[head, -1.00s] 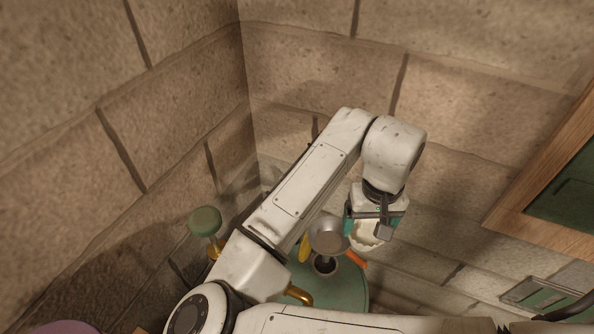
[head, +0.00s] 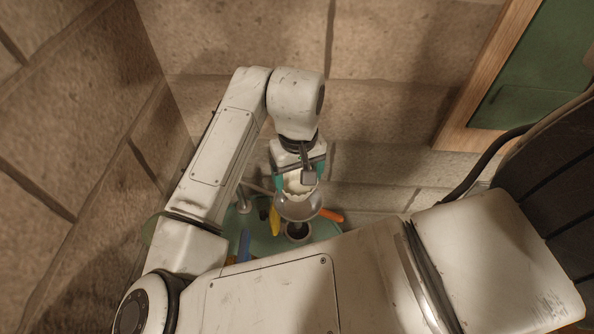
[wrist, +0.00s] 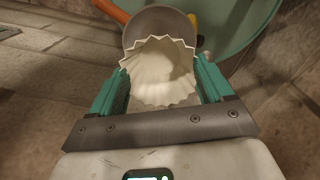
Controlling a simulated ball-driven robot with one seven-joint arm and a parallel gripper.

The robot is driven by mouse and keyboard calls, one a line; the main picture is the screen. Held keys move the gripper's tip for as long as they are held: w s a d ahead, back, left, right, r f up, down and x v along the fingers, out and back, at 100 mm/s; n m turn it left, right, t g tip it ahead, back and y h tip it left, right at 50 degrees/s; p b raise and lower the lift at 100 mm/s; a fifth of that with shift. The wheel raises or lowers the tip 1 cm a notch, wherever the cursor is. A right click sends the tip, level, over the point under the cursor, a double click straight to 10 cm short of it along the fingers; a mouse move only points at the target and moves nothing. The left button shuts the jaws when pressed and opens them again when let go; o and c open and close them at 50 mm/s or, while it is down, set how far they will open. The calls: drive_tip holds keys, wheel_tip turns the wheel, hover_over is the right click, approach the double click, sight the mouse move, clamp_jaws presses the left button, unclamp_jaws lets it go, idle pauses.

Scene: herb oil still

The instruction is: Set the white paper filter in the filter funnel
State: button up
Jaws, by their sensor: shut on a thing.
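The white paper filter (wrist: 160,72) is a pleated cup held between the teal fingers of my gripper (wrist: 160,88) in the wrist view. The filter also shows in the head view (head: 298,184). My gripper (head: 298,180) is shut on it. The filter funnel (head: 299,206) is a grey metal bowl above the green round table. In the wrist view the funnel (wrist: 160,18) lies just beyond the filter, and the filter overlaps part of it. I cannot tell whether the two touch.
A green round table (head: 262,243) carries a dark-mouthed vessel (head: 297,231) below the funnel, a yellow item (head: 274,219), an orange item (head: 331,215) and a blue item (head: 244,245). A stone wall (head: 370,90) stands close behind. A wood-framed green board (head: 458,110) hangs at right.

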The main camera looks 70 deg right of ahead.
sight(298, 191)
drive_tip(key=shift+f+b, duration=1.75)
drive_tip(key=shift+f, duration=1.15)
drive_tip(key=o, duration=0.9)
wheel_tip(298, 191, up, 11)
drive_tip(key=shift+s+f, duration=0.1)
drive_tip(key=shift+f, duration=0.05)
